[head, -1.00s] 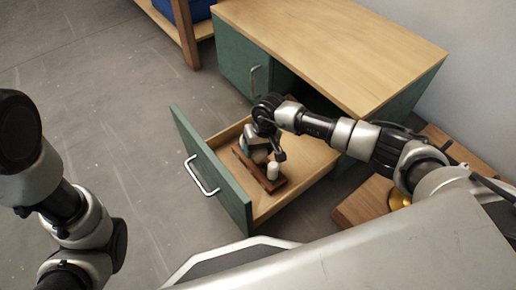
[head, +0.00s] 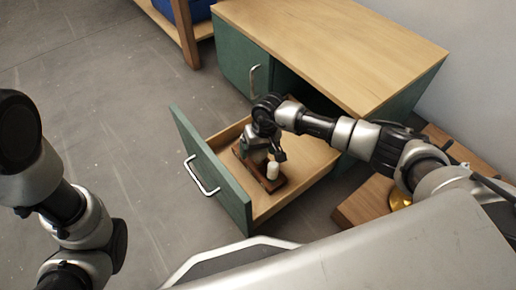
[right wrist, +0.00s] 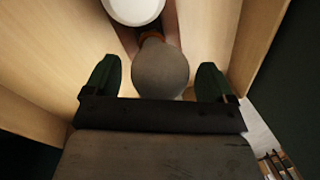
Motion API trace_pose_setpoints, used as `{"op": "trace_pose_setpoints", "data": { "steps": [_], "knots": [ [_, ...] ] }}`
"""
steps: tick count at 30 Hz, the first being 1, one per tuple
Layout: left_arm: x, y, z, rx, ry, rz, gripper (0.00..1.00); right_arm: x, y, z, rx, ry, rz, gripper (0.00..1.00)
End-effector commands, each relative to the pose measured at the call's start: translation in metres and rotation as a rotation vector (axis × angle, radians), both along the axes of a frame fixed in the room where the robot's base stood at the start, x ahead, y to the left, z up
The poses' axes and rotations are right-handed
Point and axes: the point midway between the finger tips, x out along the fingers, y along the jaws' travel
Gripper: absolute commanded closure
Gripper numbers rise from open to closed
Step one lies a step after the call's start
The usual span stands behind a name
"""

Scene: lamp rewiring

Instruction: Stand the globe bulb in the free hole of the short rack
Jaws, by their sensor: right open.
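The short rack (head: 280,182) is a brown wooden strip inside the open drawer. A white bulb-like piece (head: 272,171) stands at its near end and shows at the top of the right wrist view (right wrist: 133,8). The globe bulb (right wrist: 160,70), a grey round head with an orange-brown base, is over the rack in the right wrist view; its base appears to meet the rack, but the hole is hidden. My right gripper (right wrist: 156,84) is open, its dark green fingers on either side of the globe with gaps. My left gripper is out of view.
The green drawer front (head: 215,172) with its silver handle (head: 201,176) and the drawer walls stand close around the right gripper. The wooden desk top (head: 330,45) is behind. A wooden piece (head: 357,203) with a brass object (head: 399,197) lies to the right.

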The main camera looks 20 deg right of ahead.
Motion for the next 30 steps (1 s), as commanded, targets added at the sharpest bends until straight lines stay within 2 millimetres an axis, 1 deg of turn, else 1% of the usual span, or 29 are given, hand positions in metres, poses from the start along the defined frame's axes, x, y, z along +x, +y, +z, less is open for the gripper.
{"op": "trace_pose_setpoints", "data": {
  "steps": [5, 9, 15, 16, 18, 21, 30],
  "knots": [
    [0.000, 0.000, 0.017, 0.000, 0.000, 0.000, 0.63, 0.000, -0.003, 0.023, -0.001, -0.001, 0.001, 0.15],
    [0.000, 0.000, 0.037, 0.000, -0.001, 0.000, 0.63, 0.001, -0.009, 0.053, -0.001, -0.003, -0.001, 0.15],
    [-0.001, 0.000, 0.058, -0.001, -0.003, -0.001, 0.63, 0.001, -0.016, 0.089, 0.000, -0.002, 0.000, 0.15],
    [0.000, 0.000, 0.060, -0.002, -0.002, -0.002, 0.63, 0.001, -0.017, 0.092, 0.000, -0.002, 0.000, 0.15],
    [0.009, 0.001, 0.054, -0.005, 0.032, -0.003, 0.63, 0.001, -0.018, 0.099, -0.001, -0.001, 0.000, 0.15],
    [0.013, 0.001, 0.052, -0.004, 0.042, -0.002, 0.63, 0.000, -0.020, 0.104, -0.002, 0.000, 0.000, 0.15],
    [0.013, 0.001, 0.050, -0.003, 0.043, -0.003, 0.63, 0.000, -0.020, 0.105, -0.001, 0.001, 0.000, 0.15]
  ]
}}
